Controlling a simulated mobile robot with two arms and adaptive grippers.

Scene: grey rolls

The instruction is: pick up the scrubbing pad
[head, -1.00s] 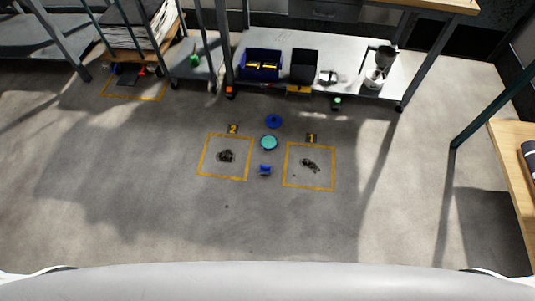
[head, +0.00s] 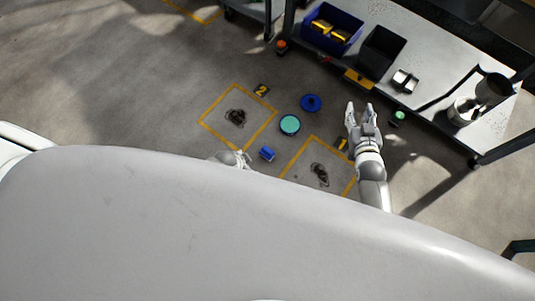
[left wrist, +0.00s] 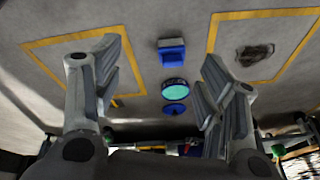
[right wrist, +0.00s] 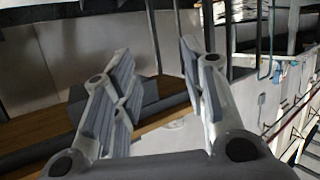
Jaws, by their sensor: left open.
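A small blue block-like item (head: 267,154), a teal round item (head: 289,124) and a blue disc (head: 311,103) lie in a row on the floor; I cannot tell for sure which is the scrubbing pad. In the left wrist view the blue block (left wrist: 172,50), teal round item (left wrist: 174,90) and blue disc (left wrist: 174,108) show between the spread fingers of my left gripper (left wrist: 155,75). It is open and empty. In the head view my left gripper (head: 238,157) is mostly hidden behind my body, left of the blue block. My right gripper (head: 359,110) is open and empty, right of the blue disc.
Yellow-taped squares holding dark tangled patches (head: 236,117) (head: 320,173) flank the row. A metal shelf (head: 405,50) at the upper right bears a blue bin (head: 331,28), a black bin (head: 381,49) and a coffee maker (head: 490,90). The floor at left is clear.

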